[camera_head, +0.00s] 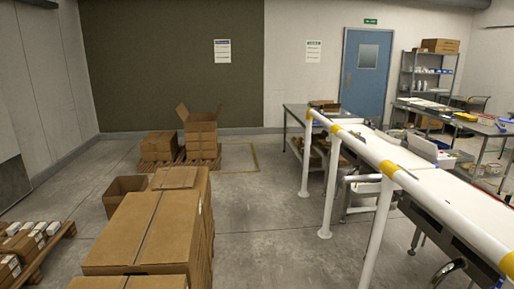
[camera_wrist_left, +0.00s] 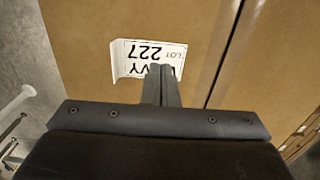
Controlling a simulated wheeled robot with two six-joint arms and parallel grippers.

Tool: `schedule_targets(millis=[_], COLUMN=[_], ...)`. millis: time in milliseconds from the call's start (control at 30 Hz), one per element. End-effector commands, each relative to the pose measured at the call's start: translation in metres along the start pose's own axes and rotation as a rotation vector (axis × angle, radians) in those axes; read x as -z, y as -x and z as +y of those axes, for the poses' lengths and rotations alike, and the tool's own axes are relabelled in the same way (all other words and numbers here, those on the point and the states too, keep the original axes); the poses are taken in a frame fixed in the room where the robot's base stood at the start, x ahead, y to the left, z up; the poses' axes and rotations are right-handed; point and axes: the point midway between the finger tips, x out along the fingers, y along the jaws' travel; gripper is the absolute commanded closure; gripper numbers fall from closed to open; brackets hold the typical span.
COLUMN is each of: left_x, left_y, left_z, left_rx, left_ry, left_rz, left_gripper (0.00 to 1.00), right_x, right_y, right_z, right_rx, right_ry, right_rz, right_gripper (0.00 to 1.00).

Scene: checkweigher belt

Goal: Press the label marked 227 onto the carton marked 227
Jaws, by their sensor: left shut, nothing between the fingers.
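In the left wrist view a white label (camera_wrist_left: 145,55) with upside-down print reading "LOT 227" lies against a brown carton (camera_wrist_left: 90,25). Its left edge looks bent up from the cardboard. My left gripper (camera_wrist_left: 161,70) is shut and empty, its fingertips over the label's lower edge and hiding part of the print. I cannot tell whether the fingertips touch the label. A dark seam runs down the carton to the right of the label. In the head view neither gripper shows clearly, and no carton number is readable.
In the head view stacked cartons (camera_head: 145,225) fill the lower left, with an open carton (camera_head: 124,188) behind them. A white and yellow rail (camera_head: 355,143) on posts runs along the belt at right. Grey floor (camera_head: 262,220) lies clear between. Pallets with cartons stand farther back.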

Motion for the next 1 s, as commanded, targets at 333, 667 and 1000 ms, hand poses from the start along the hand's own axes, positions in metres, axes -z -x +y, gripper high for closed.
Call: schedule_targets(millis=[333,667,1000], left_x=[0.0,0.0,0.0], left_y=[-0.004,-0.009,-0.014], left_z=[0.0,0.0,0.0], left_rx=[0.0,0.0,0.0], left_ry=[0.0,0.0,0.0], left_rz=[0.0,0.0,-0.001], left_gripper=[1.0,1.0,1.0], right_x=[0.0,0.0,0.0], right_y=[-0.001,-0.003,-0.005], right_z=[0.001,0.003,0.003], right_rx=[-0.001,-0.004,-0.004], right_ry=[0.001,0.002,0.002], right_rz=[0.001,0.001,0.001], right_gripper=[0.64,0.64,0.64])
